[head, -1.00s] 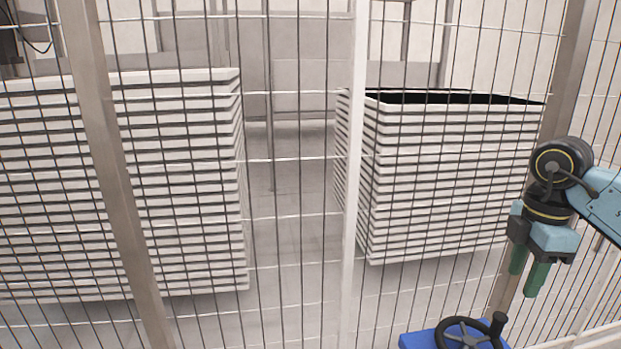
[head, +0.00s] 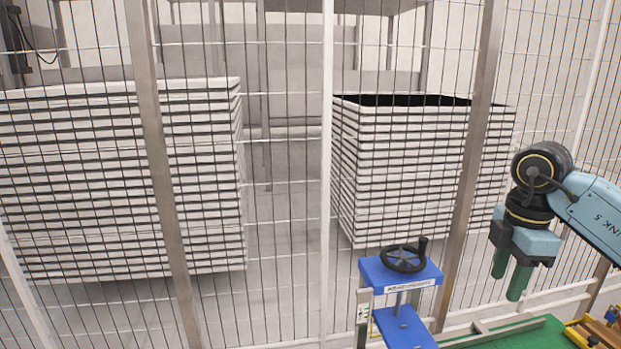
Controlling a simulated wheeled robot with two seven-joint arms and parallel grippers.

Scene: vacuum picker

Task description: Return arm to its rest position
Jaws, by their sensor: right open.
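My right gripper (head: 508,281) hangs at the right of the head view, fingers pointing down. Its two green fingers are apart with nothing between them. The blue right arm (head: 590,214) comes in from the right edge. The gripper is in front of the wire fence, to the right of a blue device with a black handwheel (head: 404,258), and apart from it. My left gripper and arm are not in view.
A wire mesh fence with metal posts (head: 463,190) spans the view. Behind it stand a left stack of white trays (head: 95,180) and a right stack (head: 405,170). A green surface (head: 520,338) with yellow parts (head: 597,330) lies at the bottom right.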

